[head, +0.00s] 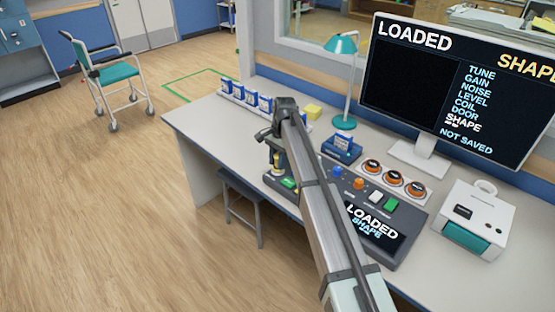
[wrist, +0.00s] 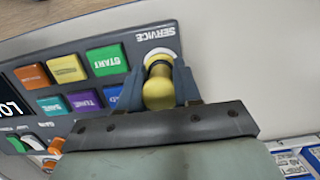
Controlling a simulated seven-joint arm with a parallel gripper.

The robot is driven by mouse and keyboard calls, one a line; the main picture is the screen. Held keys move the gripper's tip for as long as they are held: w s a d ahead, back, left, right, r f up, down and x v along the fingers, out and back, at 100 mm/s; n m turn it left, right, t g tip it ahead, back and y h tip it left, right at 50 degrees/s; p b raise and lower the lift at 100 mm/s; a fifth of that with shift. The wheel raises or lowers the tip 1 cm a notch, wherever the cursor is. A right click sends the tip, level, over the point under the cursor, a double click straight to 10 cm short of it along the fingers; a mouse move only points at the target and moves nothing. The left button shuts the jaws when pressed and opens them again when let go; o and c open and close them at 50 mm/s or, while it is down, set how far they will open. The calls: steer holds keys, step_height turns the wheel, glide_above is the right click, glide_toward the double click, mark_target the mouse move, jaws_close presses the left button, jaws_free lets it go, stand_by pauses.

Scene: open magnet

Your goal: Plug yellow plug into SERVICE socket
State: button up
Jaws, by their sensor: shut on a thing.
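The yellow plug (wrist: 158,90) is between the two fingers of my gripper (wrist: 159,82) in the wrist view, and the fingers are shut on it. Its far end meets a pale ring (wrist: 158,55) beside the upside-down SERVICE label (wrist: 156,33) on the grey panel. The socket's opening is hidden behind the plug, so I cannot tell how deep it sits. In the head view my gripper (head: 276,157) is low over the left end of the control console (head: 412,222), with some yellow showing at its fingers.
Coloured buttons, including green START (wrist: 106,60), lie left of the plug. In the head view a monitor (head: 425,90) reads LOADED, SHAPE and NOT SAVED. A teal lamp (head: 345,85), orange-ringed knobs (head: 394,180) and a white printer (head: 474,222) share the desk.

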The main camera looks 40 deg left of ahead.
steer(key=o, duration=0.8)
steer(key=shift+c, duration=0.2)
steer(key=shift+w+r, duration=0.25)
steer(key=shift+r, duration=1.55)
steer(key=shift+w+r, duration=0.3)
steer(key=shift+r, duration=1.5)
steer(key=shift+w+r, duration=0.25)
steer(key=shift+r, duration=1.55)
